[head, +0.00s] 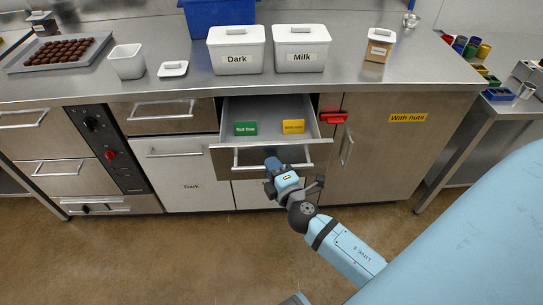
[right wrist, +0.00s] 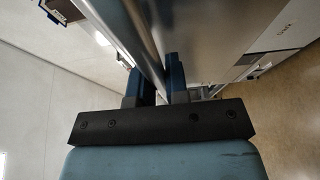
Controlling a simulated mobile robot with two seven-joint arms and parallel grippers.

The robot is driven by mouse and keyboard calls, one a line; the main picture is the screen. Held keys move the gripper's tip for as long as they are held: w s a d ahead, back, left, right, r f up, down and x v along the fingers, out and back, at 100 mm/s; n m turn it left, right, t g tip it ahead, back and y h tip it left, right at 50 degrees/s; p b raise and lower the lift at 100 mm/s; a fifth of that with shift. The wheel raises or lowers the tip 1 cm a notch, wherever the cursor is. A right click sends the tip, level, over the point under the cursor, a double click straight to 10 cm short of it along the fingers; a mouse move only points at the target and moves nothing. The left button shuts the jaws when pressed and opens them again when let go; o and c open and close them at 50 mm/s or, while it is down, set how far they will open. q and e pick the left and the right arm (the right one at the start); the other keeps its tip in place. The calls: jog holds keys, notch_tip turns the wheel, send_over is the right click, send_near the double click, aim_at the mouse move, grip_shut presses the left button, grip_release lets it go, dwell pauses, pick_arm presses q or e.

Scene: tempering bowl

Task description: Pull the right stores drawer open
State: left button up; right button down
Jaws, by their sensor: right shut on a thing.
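The right stores drawer (head: 268,160) stands pulled out from the counter front in the head view. My right gripper (head: 272,163) is at the bar handle (head: 245,163) on the drawer's front. In the right wrist view the two blue fingers (right wrist: 158,80) are on either side of the bar handle (right wrist: 130,30), shut on it. My left gripper does not show.
Tubs marked Dark (head: 236,58) and Milk (head: 301,57) stand on the counter above the drawer. A cupboard door (head: 385,150) marked "With nuts" and a red piece (head: 333,117) are right of the drawer. The floor (head: 180,255) in front is clear.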

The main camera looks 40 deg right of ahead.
pick_arm(q)
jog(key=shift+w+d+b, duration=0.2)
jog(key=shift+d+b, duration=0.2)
jog(key=shift+b, duration=0.45)
pick_arm(e)
jog(key=shift+s+a, duration=0.5)
jog(key=shift+s, duration=0.35)
jog(key=shift+s+a, duration=0.55)
jog(key=shift+s, duration=0.3)
jog(key=shift+s+a, duration=0.5)
jog(key=shift+s, duration=0.35)
jog(key=c, duration=1.1)
grip_release()
pick_arm(q)
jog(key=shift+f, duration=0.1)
jog(key=b, duration=0.2)
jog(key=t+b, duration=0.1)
jog(key=b, duration=0.1)
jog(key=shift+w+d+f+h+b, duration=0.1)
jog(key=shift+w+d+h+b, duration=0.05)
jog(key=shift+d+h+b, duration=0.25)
pick_arm(e)
jog(key=s, duration=0.4)
jog(key=s+a, duration=0.1)
jog(key=s, duration=0.3)
jog(key=s+a, duration=0.1)
jog(key=s, duration=0.2)
jog(key=shift+s, duration=0.4)
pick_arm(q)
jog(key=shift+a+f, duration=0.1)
